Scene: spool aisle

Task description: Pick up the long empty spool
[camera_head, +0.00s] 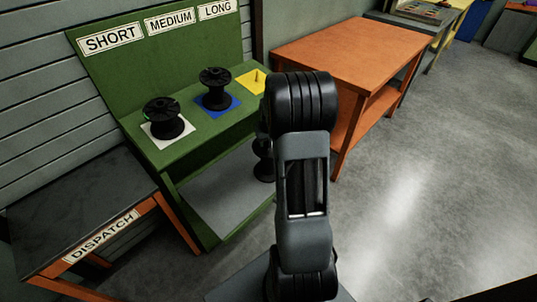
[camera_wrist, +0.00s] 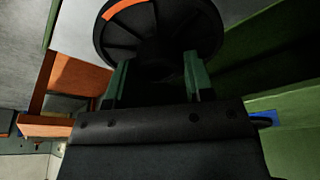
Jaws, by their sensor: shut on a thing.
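A black spool (camera_wrist: 150,28) with an orange arc on its round flange fills the top of the wrist view. My gripper (camera_wrist: 157,62) is shut on it, with one green finger on each side. In the head view part of this spool (camera_head: 263,165) shows beside my arm, in front of the green stand; the rest of it and my gripper are hidden behind my arm. The yellow square (camera_head: 251,82) under the LONG label has a small peg and no spool on it. The spool's label and length cannot be read clearly.
The green stand (camera_head: 190,150) holds a black spool (camera_head: 163,118) on a white square under SHORT and another (camera_head: 215,89) on a blue square under MEDIUM. A dark DISPATCH table (camera_head: 75,205) stands at left. An orange table (camera_head: 350,50) stands behind; floor at right is clear.

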